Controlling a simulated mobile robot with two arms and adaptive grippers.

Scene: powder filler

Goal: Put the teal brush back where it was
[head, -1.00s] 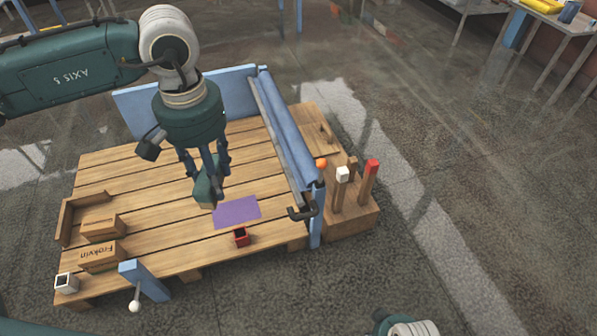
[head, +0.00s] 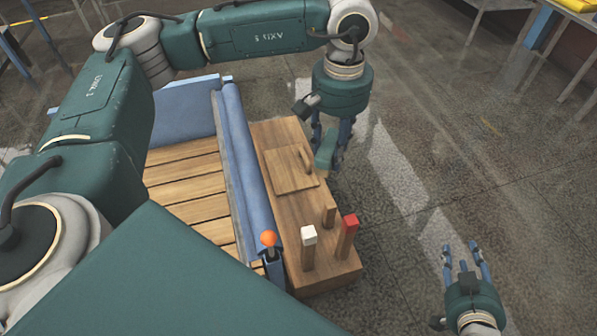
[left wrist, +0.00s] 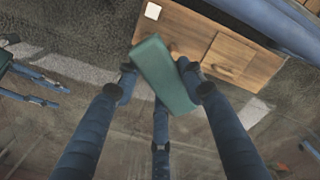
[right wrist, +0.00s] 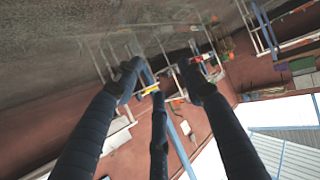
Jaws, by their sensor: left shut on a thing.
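The teal brush (head: 324,152) is a teal block held in my left gripper (head: 329,147), past the right edge of the wooden box (head: 290,220) in the head view. In the left wrist view the brush (left wrist: 163,76) sits tilted between the fingers, above the floor and overlapping the box's edge. It appears clear of the box; its exact height is hard to tell. My right gripper (head: 462,254) is open and empty over the floor at the lower right. The right wrist view shows nothing between its fingers.
The box has a lid (head: 288,172) with a handle, and upright posts at its near end: white-topped (head: 308,237), red-topped (head: 348,222) and plain (head: 329,212). A blue rail (head: 248,150) and an orange-knobbed lever (head: 268,239) stand left of it.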

